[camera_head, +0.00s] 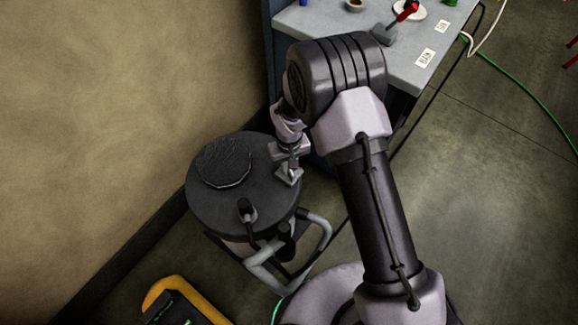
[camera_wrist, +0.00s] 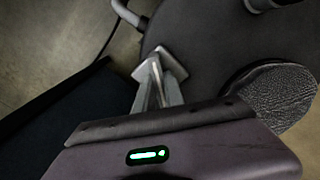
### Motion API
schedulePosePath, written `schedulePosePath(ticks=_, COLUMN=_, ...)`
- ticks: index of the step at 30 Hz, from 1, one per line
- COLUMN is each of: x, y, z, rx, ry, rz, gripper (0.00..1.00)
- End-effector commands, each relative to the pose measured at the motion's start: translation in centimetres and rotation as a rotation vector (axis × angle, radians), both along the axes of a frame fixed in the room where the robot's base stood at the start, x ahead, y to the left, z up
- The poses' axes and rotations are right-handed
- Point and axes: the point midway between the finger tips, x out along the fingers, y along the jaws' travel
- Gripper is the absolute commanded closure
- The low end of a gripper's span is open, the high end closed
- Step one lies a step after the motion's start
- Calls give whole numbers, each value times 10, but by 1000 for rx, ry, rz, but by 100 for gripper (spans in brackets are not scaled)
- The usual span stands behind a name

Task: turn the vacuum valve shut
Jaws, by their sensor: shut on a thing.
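A round dark vacuum unit (camera_head: 215,208) stands on the floor by the wall, and its top also shows in the wrist view (camera_wrist: 215,45). My gripper (camera_head: 289,174) points down at the right edge of this top. In the wrist view my gripper (camera_wrist: 162,68) has its pale fingers close together over the dark top, shut on a small part there. I take this part to be the vacuum valve; the fingers hide it, so its handle angle cannot be told.
A raised textured round cap (camera_head: 222,162) and a black hose fitting (camera_head: 246,210) stand on the unit's top. Grey pipes (camera_head: 322,228) run along its front right. A grey table (camera_head: 320,22) with small items is behind. A yellow-edged device (camera_head: 180,302) lies in front.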

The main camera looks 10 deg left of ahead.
Motion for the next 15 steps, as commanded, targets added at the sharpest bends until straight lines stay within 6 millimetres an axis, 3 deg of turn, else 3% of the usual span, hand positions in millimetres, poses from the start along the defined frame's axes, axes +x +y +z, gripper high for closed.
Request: schedulePosePath(ticks=15, x=0, y=0, z=-2, rx=-1, ry=1, rz=-488, gripper=100)
